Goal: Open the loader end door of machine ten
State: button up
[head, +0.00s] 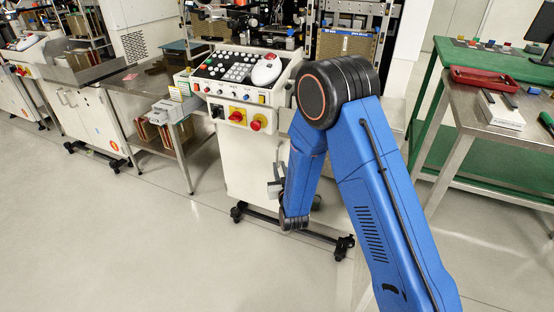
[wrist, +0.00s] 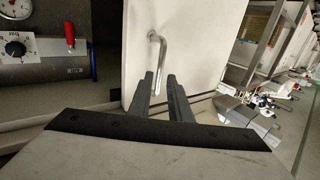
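A white door panel (wrist: 195,50) with a bent metal bar handle (wrist: 160,60) fills the middle of the wrist view. My gripper (wrist: 160,76) has its two dark fingers apart, pointing at the handle. The handle's near end shows between or just beyond the fingertips; I cannot tell whether they touch it. In the head view, the white machine (head: 250,165) stands in the centre, and my arm hides part of its front and right side. I cannot read a machine number. The door and its handle cannot be made out in the head view.
A control panel (head: 240,72) with buttons and red knobs tops the machine. A steel table (head: 150,90) stands to its left. A green bench (head: 440,100) and a steel table with a red tray (head: 485,78) stand at right. The floor at front left is clear.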

aim_at(277, 159)
jog(key=x, duration=0.6)
jog(key=shift+w, duration=0.3)
grip_shut()
